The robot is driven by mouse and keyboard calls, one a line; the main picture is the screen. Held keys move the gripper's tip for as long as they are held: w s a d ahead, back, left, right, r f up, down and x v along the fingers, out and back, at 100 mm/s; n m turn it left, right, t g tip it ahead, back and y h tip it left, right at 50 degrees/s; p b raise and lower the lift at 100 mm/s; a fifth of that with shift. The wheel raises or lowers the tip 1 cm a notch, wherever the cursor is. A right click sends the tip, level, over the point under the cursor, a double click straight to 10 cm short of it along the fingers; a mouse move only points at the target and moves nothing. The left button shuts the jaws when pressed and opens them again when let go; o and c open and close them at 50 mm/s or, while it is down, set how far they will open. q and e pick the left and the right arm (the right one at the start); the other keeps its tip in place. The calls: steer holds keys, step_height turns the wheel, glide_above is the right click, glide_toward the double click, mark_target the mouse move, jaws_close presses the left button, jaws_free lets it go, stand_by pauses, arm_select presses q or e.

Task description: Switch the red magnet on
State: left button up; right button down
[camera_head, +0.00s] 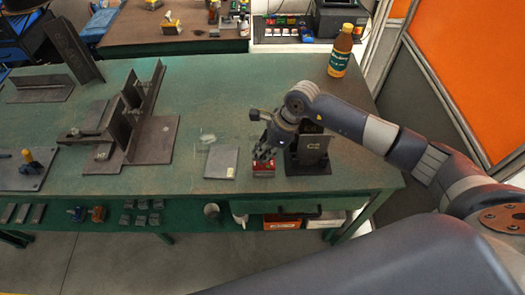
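The red magnet (263,170) sits near the front edge of the green table (215,85), towards the right. My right gripper (265,152) is directly over it, pointing down, and partly hides its top. The fingertips appear to be at or just above the magnet; I cannot tell whether they touch it or how far apart they are. The magnet's switch cannot be made out. My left gripper is not in view.
A dark upright block marked "C2" (313,143) stands right of the magnet. A grey plate (221,162) lies to its left. Steel angle pieces (152,140) stand farther left. An orange bottle (341,50) stands at the table's back right.

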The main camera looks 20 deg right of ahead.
steer(key=shift+w+f+n+b, duration=0.15)
steer(key=shift+n+b, duration=0.25)
steer(key=shift+b, duration=0.65)
steer(key=shift+n+g+b, duration=0.3)
steer(key=shift+b, duration=0.05)
steer(key=shift+r, duration=0.2)
steer(key=c, duration=1.7)
jaws_free()
steer(key=shift+d, duration=0.1)
steer(key=v, duration=1.2)
